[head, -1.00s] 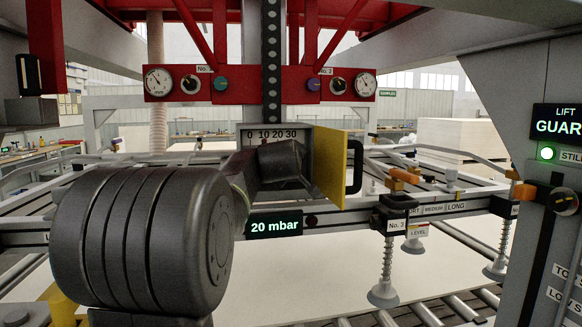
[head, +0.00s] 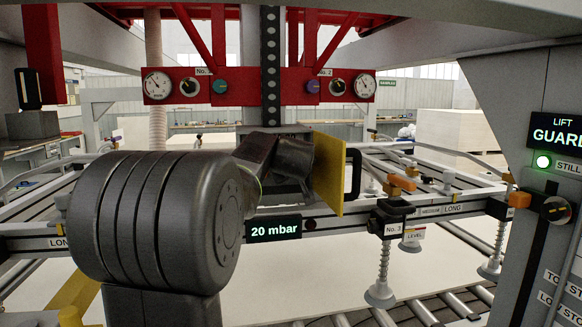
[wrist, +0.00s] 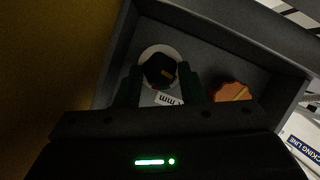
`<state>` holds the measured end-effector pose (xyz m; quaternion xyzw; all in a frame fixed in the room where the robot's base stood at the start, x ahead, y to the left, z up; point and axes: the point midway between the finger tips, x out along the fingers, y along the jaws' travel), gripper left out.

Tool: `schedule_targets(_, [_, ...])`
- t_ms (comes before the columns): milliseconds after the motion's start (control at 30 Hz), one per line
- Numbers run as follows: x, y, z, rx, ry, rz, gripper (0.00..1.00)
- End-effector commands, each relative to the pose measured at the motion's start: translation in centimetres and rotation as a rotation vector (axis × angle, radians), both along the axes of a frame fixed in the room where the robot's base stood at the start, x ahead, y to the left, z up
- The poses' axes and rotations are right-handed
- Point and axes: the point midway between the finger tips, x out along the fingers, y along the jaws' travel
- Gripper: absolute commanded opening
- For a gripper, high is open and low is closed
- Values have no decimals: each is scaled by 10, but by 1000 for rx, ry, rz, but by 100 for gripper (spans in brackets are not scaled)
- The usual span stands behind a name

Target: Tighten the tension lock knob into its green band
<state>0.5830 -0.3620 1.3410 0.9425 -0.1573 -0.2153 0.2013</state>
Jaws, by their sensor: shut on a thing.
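An orange scalloped knob (wrist: 231,92) is to the right in the same box, clear of the fingers. I cannot tell from any label which knob is the tension lock, and no green band shows. In the head view my wrist hides the box's inside and my fingers.
The box's yellow door (head: 328,172) stands open, with a black handle (head: 353,174). A display (head: 274,228) below reads 20 mbar. Red gantry framing (head: 340,88) with gauges is above. A suction cup (head: 380,292) hangs right, near the guard post (head: 510,225).

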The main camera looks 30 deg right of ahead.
Motion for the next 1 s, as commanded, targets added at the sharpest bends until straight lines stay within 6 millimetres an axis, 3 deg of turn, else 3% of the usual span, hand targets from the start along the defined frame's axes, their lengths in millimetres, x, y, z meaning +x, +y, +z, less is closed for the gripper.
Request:
schedule_targets(333, [0,0,0,14,-3,1,13])
schedule_targets(367, [0,0,0,14,-3,1,40])
schedule_targets(467, [0,0,0,14,-3,1,57])
schedule_targets(767, [-1,1,0,13,-4,1,57])
schedule_targets(1000, [-23,10,8,12,-6,1,57])
